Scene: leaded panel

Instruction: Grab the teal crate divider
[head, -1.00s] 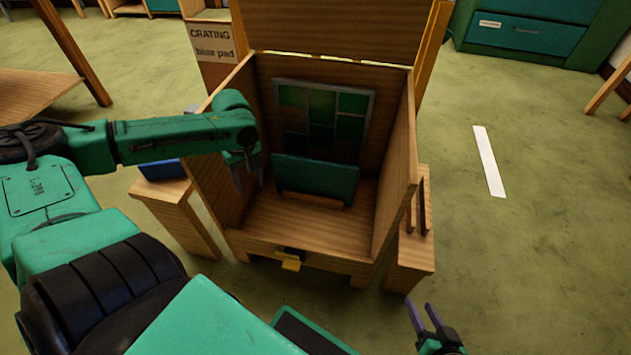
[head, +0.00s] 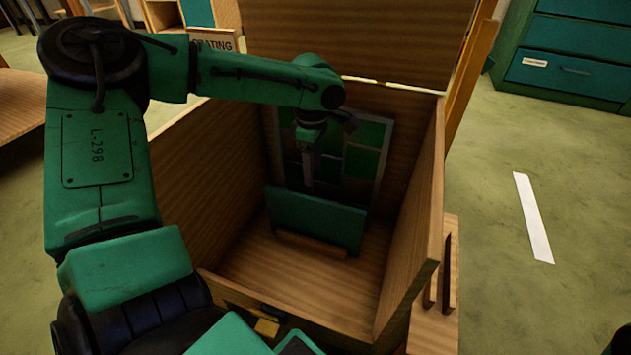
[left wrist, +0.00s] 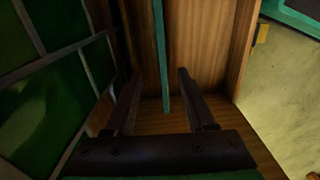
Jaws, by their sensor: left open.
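The teal crate divider (head: 315,222) stands upright inside the open wooden crate (head: 200,155), in front of the leaded panel (head: 365,145) with green panes. My left gripper (head: 309,186) points down into the crate at the divider's top edge and is open. In the left wrist view the divider (left wrist: 161,45) shows edge-on as a thin teal strip running between the two fingers (left wrist: 160,78), apart from both. The leaded panel (left wrist: 50,70) fills the left of that view. How deep the fingers reach past the top edge is hard to tell. My right gripper is not in view.
The crate walls rise close on both sides, and the raised lid (head: 360,40) stands behind. A wooden strip (head: 312,246) lies at the divider's foot. A stand with slots (head: 437,290) is at the crate's right. Open floor lies farther right.

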